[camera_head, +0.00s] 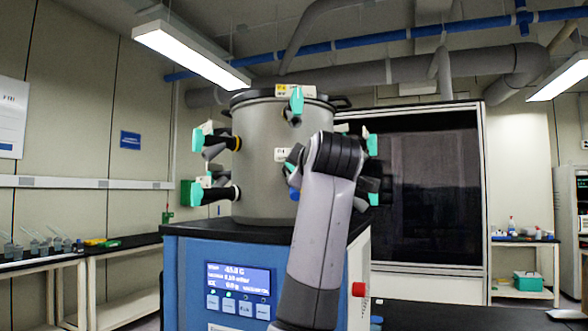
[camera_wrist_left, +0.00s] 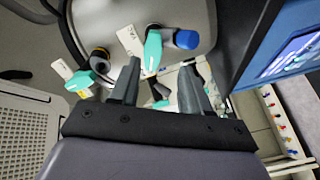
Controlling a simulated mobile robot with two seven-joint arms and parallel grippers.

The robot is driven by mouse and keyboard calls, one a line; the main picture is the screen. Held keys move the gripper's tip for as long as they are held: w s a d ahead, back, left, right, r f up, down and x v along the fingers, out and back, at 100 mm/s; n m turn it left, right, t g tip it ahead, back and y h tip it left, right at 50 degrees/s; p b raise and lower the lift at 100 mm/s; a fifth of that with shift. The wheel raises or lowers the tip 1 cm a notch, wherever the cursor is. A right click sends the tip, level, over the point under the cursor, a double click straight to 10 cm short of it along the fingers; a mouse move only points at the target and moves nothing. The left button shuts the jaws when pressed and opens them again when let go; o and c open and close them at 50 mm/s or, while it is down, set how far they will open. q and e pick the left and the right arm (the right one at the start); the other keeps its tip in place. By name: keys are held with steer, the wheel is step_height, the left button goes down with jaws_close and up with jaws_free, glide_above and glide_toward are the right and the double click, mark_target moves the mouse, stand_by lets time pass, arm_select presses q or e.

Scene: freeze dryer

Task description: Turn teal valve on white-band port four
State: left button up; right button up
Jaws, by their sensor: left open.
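The grey drum (camera_head: 262,150) carries several ports with teal valves. In the head view, teal valves show at upper left (camera_head: 198,139), lower left (camera_head: 197,194), top front (camera_head: 297,100) and right (camera_head: 371,144). My left arm covers the drum's front right and hides its gripper there. In the left wrist view, my left gripper (camera_wrist_left: 160,68) is open, with a teal valve (camera_wrist_left: 152,50) just beyond and between its fingertips. A blue-capped port end (camera_wrist_left: 186,39) is beside that valve. Another teal valve (camera_wrist_left: 79,81) is left of the fingers. I cannot tell which port is white-band four.
The blue control cabinet (camera_head: 205,255) stands below the drum, with a display (camera_head: 238,276) and a red knob (camera_head: 358,289). A dark-windowed enclosure (camera_head: 430,190) stands behind on the right. Side benches hold lab items, including a teal box (camera_head: 528,281).

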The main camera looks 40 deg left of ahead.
arm_select(q)
steer(key=r+p+x, duration=0.1)
steer(key=p+x, duration=0.2)
steer(key=x, duration=0.3)
steer(key=shift+a+r+n, duration=0.25)
steer(key=shift+a+n, duration=0.05)
steer(key=shift+a, duration=0.2)
steer(key=shift+c, duration=0.3)
jaws_close()
